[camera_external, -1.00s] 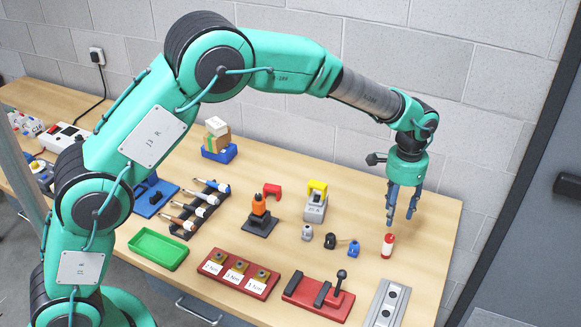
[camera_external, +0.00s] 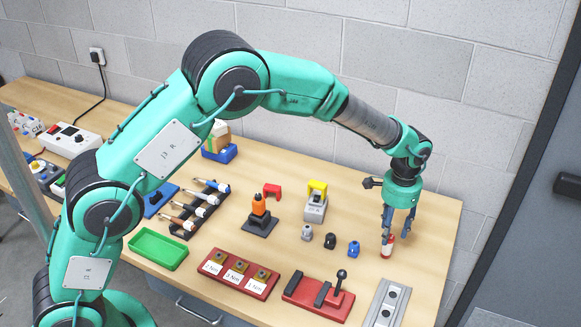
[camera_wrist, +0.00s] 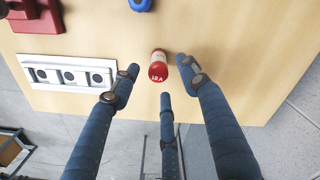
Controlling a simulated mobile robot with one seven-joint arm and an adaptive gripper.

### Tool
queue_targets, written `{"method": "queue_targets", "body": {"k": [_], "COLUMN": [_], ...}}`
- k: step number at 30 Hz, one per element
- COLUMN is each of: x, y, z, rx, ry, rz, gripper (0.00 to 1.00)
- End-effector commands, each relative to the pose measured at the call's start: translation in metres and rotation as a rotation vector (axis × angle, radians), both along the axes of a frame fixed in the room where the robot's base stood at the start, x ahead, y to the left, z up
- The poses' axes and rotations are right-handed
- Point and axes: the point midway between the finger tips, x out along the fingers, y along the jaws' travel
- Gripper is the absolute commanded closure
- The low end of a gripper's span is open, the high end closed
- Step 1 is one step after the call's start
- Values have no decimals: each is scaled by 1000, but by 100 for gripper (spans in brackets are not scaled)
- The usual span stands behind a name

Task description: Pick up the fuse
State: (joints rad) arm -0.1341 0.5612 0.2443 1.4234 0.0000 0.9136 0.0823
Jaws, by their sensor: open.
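The fuse (camera_external: 388,246) is a small red and white cylinder standing upright near the right end of the wooden table. In the wrist view its red end, marked "10 A" (camera_wrist: 158,71), faces the camera. My gripper (camera_external: 394,240) is open above and around the fuse, its blue fingers pointing down. In the wrist view the fingers of my gripper (camera_wrist: 162,85) spread around the fuse, with gaps on both sides. In the external view a finger partly hides the fuse.
A grey plate with round sockets (camera_external: 387,304) lies in front of the fuse. A red lever base (camera_external: 318,299) is to its left. A blue connector (camera_external: 353,249) and a black one (camera_external: 330,241) stand left of it. The table right of the fuse is clear.

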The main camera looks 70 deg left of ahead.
Motion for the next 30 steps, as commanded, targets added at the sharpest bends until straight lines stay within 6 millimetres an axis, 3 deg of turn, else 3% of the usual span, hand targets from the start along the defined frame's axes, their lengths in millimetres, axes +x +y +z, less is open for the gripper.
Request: {"method": "queue_targets", "body": {"k": [4, 17, 30], "x": [0, 0, -2], "y": [0, 0, -2], "z": [-10, -13, -57], "rx": [0, 0, 0], "ry": [-1, 0, 0], "rz": [0, 0, 0], "gripper": [55, 55, 55]}}
